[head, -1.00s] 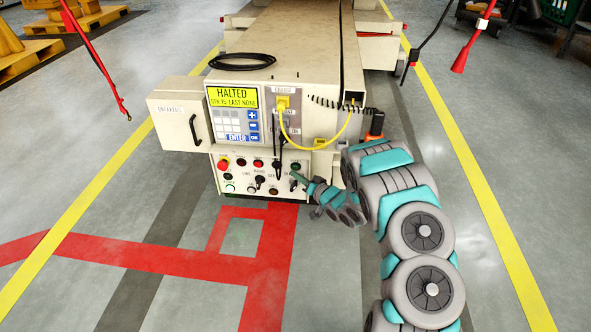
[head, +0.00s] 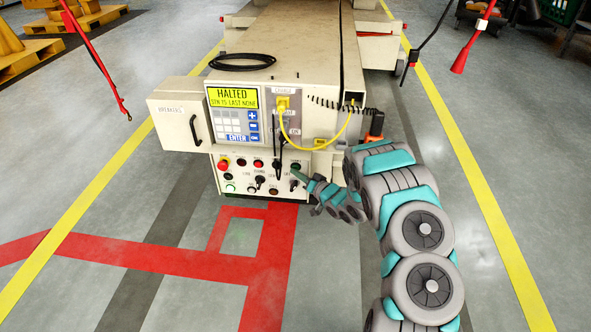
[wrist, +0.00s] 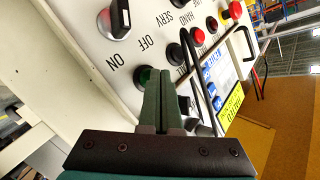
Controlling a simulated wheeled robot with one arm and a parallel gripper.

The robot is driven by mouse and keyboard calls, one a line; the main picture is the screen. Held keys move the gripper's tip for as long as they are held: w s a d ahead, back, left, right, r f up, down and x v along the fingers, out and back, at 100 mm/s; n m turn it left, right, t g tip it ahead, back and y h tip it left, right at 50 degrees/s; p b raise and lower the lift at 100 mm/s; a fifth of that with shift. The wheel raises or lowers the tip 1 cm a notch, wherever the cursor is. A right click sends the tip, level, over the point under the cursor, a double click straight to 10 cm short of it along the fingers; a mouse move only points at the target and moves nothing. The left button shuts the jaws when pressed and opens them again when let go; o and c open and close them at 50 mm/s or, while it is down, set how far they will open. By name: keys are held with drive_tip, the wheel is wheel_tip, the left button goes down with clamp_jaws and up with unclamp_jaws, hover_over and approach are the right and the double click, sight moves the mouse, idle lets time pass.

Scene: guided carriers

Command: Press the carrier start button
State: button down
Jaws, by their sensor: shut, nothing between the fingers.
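The carrier (head: 290,40) is a cream cart with a control panel (head: 240,178) low on its front. A black switch with a red mark (wrist: 114,18), labelled ON and OFF, is nearby.
A yellow cable (head: 285,128) loops across the carrier's front. A black cord hangs by the panel. A breaker box (head: 177,122) juts out at left. Red buttons (wrist: 197,35) and black knobs sit along the panel. Open floor with red and yellow lines lies in front.

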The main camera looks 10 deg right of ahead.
drive_tip(key=shift+w+d, duration=0.1)
drive_tip(key=shift+w, duration=0.15)
idle(0.3)
drive_tip(key=shift+s, duration=0.15)
drive_tip(key=shift+s+a, duration=0.25)
drive_tip(key=shift+s, duration=0.45)
drive_tip(key=s+a+p, duration=0.1)
drive_tip(key=s+a, duration=0.1)
drive_tip(key=s, duration=0.3)
drive_tip(key=shift+s, duration=0.35)
idle(0.7)
